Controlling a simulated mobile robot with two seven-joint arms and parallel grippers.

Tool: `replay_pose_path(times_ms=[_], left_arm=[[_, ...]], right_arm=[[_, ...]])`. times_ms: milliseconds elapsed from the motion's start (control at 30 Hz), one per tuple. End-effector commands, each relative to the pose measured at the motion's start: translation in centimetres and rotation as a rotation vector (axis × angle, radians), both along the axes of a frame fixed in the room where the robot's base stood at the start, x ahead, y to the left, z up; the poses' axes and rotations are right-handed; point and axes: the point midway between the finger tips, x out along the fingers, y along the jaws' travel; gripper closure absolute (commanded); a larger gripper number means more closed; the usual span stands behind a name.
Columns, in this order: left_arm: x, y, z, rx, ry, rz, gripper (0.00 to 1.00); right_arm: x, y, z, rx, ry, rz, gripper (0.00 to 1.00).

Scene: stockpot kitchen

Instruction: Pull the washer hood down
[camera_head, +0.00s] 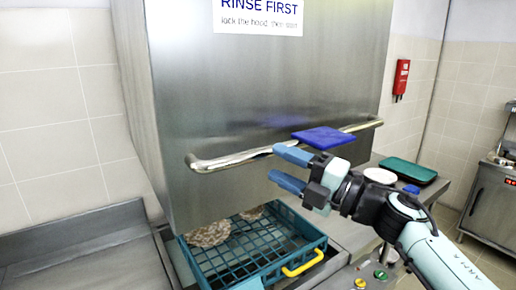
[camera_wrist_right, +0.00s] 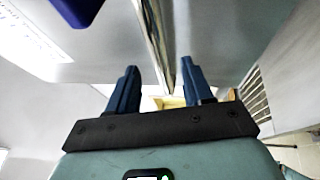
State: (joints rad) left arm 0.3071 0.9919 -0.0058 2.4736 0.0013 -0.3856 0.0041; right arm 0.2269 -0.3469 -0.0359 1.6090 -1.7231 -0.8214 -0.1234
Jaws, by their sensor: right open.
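The washer hood (camera_head: 255,95) is a large stainless steel box, raised above a teal dish rack (camera_head: 255,250). Its metal handle bar (camera_head: 230,160) runs across the lower front. A flat blue piece (camera_head: 323,138) sits at the bar, right of its middle. My right gripper (camera_head: 280,165) is open and empty, its blue fingers in front of the bar, just below the blue piece. In the right wrist view the bar (camera_wrist_right: 155,35) runs toward the gap between the fingers (camera_wrist_right: 158,80); I cannot tell whether they are around it. My left gripper is out of view.
The rack has a yellow handle (camera_head: 302,263) and holds patterned plates (camera_head: 208,234). A bare steel counter (camera_head: 85,250) lies to the left. A dark green tray (camera_head: 407,170) and a white dish (camera_head: 380,176) stand on the right counter. Buttons (camera_head: 381,274) show at the lower front.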

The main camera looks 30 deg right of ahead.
Motion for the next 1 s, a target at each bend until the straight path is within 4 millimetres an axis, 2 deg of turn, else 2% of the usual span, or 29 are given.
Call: replay_pose_path(times_ms=[100,300,700,733,867,900,1000], left_arm=[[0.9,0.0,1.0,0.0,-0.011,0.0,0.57],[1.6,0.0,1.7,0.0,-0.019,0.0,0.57],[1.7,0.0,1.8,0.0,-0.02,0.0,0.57],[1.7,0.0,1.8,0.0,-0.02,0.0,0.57],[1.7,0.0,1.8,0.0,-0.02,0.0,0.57],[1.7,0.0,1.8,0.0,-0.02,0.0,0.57],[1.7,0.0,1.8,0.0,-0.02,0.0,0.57]], right_arm=[[2.2,1.2,0.7,0.001,-0.001,0.003,0.49],[4.4,2.3,1.1,0.001,-0.002,0.002,0.49],[5.1,2.7,1.1,0.001,0.0,0.0,0.49],[5.1,2.7,1.1,0.001,0.0,0.0,0.53],[5.1,2.7,1.1,0.001,0.0,0.0,0.95],[5.1,2.7,1.1,0.001,0.0,0.0,1.0],[5.1,2.7,1.1,0.001,0.0,0.0,1.0]])
